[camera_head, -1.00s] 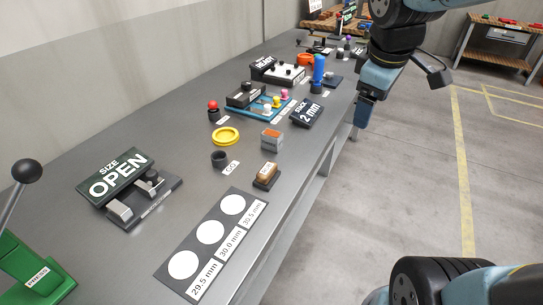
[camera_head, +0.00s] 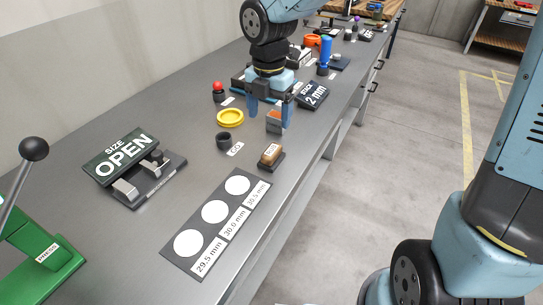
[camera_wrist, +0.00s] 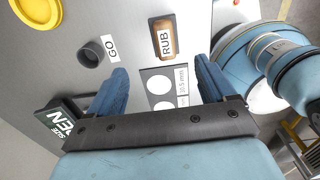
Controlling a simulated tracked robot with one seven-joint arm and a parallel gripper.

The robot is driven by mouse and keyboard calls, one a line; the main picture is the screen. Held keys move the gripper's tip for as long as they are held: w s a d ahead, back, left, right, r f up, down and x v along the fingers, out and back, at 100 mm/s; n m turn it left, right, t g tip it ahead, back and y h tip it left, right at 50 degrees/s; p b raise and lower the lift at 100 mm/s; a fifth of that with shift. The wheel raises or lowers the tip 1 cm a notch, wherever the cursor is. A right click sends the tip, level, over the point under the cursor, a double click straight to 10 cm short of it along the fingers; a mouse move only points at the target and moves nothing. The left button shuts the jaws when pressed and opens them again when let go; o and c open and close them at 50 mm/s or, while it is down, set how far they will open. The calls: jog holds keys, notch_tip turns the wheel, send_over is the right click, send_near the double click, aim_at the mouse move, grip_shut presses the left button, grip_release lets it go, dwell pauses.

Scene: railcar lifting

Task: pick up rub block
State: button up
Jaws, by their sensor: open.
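The rub block (camera_head: 270,153) is a small brown block with a white label, resting on a dark base on the bench. In the wrist view the block (camera_wrist: 155,37) lies beyond my fingertips, its label reading RUB. My gripper (camera_head: 270,112) is open and empty above the bench, fingers pointing down. In the head view it appears farther back than the rub block. In the wrist view my gripper (camera_wrist: 161,74) shows its two blue fingers wide apart, with the block ahead of the gap between them.
A yellow ring (camera_head: 230,118), a dark GO cup (camera_head: 223,141) and a red-knobbed piece (camera_head: 218,92) stand left. A size card (camera_head: 214,212) lies in front. The bench's right edge is close.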

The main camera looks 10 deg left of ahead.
aim_at(272, 150)
notch_tip(272, 150, down, 8)
jog(key=shift+r, duration=0.15)
jog(key=shift+s+d+f, duration=0.15)
jog(key=shift+f, duration=1.15)
jog(key=shift+s+d+f, duration=0.15)
jog(key=shift+f, duration=1.15)
jog(key=c, duration=1.2)
